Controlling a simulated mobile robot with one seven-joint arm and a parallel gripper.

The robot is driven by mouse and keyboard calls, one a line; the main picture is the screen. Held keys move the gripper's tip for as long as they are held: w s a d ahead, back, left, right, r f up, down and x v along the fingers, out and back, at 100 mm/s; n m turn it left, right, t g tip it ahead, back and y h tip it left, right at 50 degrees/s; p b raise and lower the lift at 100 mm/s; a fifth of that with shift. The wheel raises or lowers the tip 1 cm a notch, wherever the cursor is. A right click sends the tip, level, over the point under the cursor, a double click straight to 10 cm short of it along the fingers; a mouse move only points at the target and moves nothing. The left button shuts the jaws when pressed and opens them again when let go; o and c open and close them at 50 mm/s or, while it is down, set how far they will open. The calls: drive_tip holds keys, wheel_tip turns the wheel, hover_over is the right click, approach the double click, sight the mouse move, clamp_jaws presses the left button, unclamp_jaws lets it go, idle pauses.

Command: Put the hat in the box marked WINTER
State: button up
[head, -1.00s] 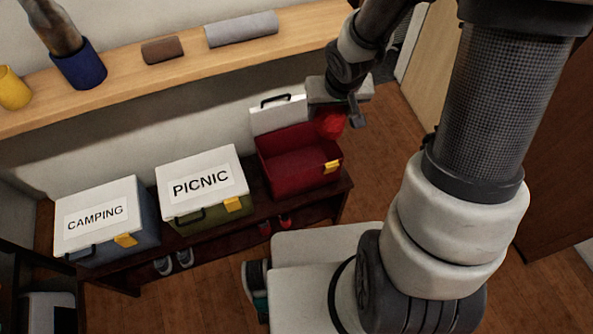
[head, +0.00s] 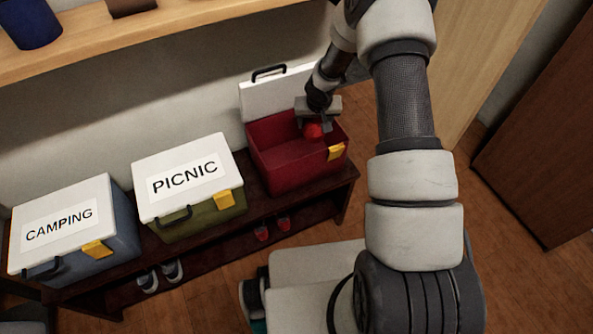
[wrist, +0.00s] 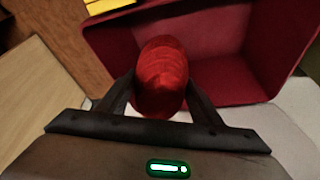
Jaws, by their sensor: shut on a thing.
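A red hat (head: 313,131) is held in my gripper (head: 314,122), inside or just above the right end of an open red box (head: 282,162). In the wrist view the hat (wrist: 161,75) sits between the two fingers (wrist: 160,98), with the red box (wrist: 225,100) beyond it. The box's white lid (head: 270,94) is tipped back, and its outer label does not show. Two shut boxes stand to its left: a green one marked PICNIC (head: 185,178) and a blue one marked CAMPING (head: 60,225).
The boxes stand on a dark low bench (head: 330,190) with shoes (head: 160,277) beneath. A wooden shelf (head: 170,38) runs above with a blue pot (head: 30,22) and a brown roll. A brown door (head: 540,130) is at the right.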

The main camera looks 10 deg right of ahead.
drive_tip(key=b, duration=0.3)
approach(296, 148)
drive_tip(key=d, duration=0.2)
drive_tip(key=d+f, duration=0.1)
drive_tip(key=d, duration=0.2)
drive_tip(key=shift+d+f, duration=0.1)
drive_tip(key=shift+d, duration=0.2)
drive_tip(key=shift+f+b, duration=0.85)
drive_tip(key=shift+f, duration=1.1)
drive_tip(key=shift+f, duration=0.2)
drive_tip(key=o, duration=1.1)
drive_tip(key=shift+r, duration=0.1)
